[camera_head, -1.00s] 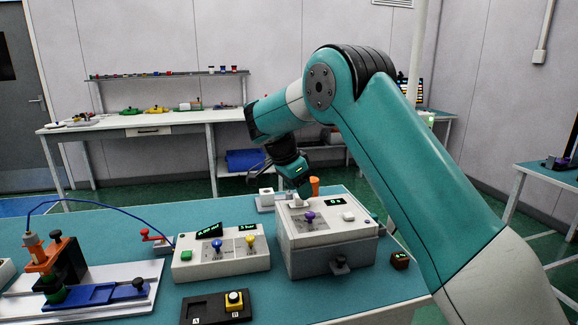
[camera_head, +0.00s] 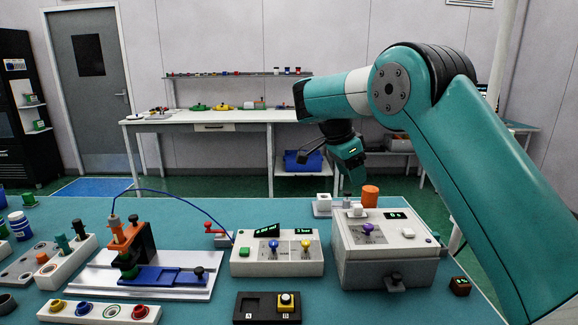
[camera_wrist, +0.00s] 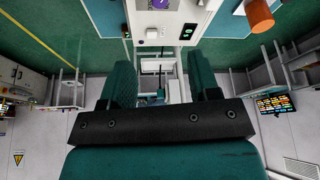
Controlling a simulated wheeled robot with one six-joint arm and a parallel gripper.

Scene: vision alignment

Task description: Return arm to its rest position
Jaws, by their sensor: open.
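My teal arm rises at the right of the head view and bends over the table. My gripper (camera_head: 352,172) hangs at its end, above and behind the white-and-grey box with a purple knob (camera_head: 368,229). In the wrist view my gripper (camera_wrist: 165,85) shows two teal fingers apart, with nothing between them. The box is at the top of the wrist view. An orange cylinder (camera_head: 370,196) stands behind the box, below the gripper, and also shows at the wrist view's top right (camera_wrist: 258,15).
A white control box (camera_head: 278,254) with blue and yellow knobs stands mid-table. A fixture with a blue slide (camera_head: 160,275) and several connectors fill the left. A white bench (camera_head: 215,125) stands behind.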

